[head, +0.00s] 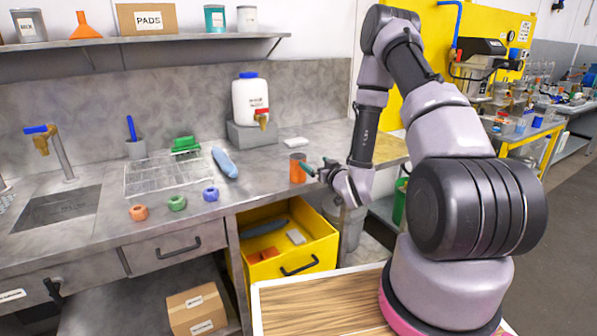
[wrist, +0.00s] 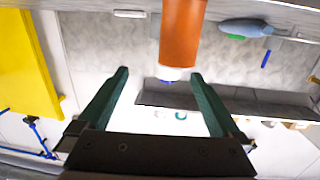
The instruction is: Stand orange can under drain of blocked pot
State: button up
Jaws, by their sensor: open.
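The orange can (head: 297,168) stands upright on the grey counter near its front edge, left of my gripper. My gripper (head: 318,172) is open, with its green fingers at counter height beside the can. In the wrist view, which looks upside down, the can (wrist: 182,35) is ahead of the open fingers (wrist: 160,77), nearer the right finger. I cannot tell whether it touches a finger. No pot is clearly identifiable as the blocked one. A white jug (head: 250,103) with a blue lid and a tap stands on a grey block, partly hidden behind the can in the wrist view.
An open yellow drawer (head: 290,240) juts out below the can. A yellow bench (head: 545,135) with several vessels is at the right, beyond my arm.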

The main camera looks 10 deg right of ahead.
aim_at(297, 164)
notch_tip(297, 164, down, 3)
jog(key=s+a+y, duration=0.1)
jog(key=s+a, duration=0.1)
jog(key=s, duration=0.1)
jog(key=shift+n+t, duration=0.3)
jog(key=shift+n, duration=0.2)
jog(key=shift+d+x, duration=0.1)
jog(key=shift+x, duration=2.65)
jog(key=shift+d+x, duration=0.15)
jog(key=shift+x, duration=2.55)
jog(key=shift+f, duration=0.1)
jog(key=c, duration=1.4)
notch_tip(297, 164, up, 9)
jog(key=s+d+f+m+h, duration=0.3)
jog(key=s+d+f+h, duration=0.15)
jog(key=d, duration=0.45)
jog(key=s+r, duration=0.2)
jog(key=s, duration=0.3)
jog(key=shift+s+d+r+m+t+h, duration=0.3)
jog(key=shift+s+d+r+t+h, duration=0.05)
jog(key=shift+s+r+t, duration=0.05)
jog(key=shift+d, duration=0.1)
